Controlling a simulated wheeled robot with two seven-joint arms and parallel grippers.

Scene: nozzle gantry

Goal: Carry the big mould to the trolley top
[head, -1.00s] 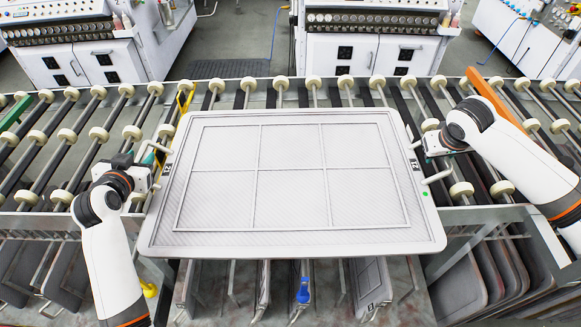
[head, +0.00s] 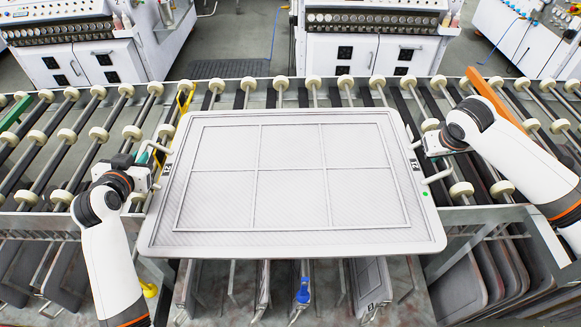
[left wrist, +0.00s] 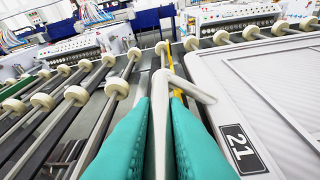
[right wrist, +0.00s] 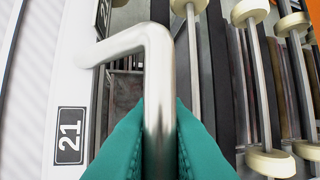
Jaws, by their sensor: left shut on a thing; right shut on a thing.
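The big mould (head: 290,170) is a large light grey panel with raised ribs and a label reading 21. It lies flat across the middle of the head view, at the roller conveyor's near side. My left gripper (head: 150,172) is shut on the mould's left handle, a bent bar (left wrist: 160,120) between the teal fingers in the left wrist view. My right gripper (head: 430,150) is shut on the right handle (right wrist: 158,90), also between teal fingers in the right wrist view. Whether the mould touches the rollers cannot be told. No trolley top is clearly identifiable.
The roller conveyor (head: 60,135) with cream wheels runs across behind and beside the mould. Panels (head: 455,275) stand in a rack below. A blue-handled tool (head: 303,290) hangs in front. An orange bar (head: 488,92) lies at the right. White machines (head: 345,55) stand behind.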

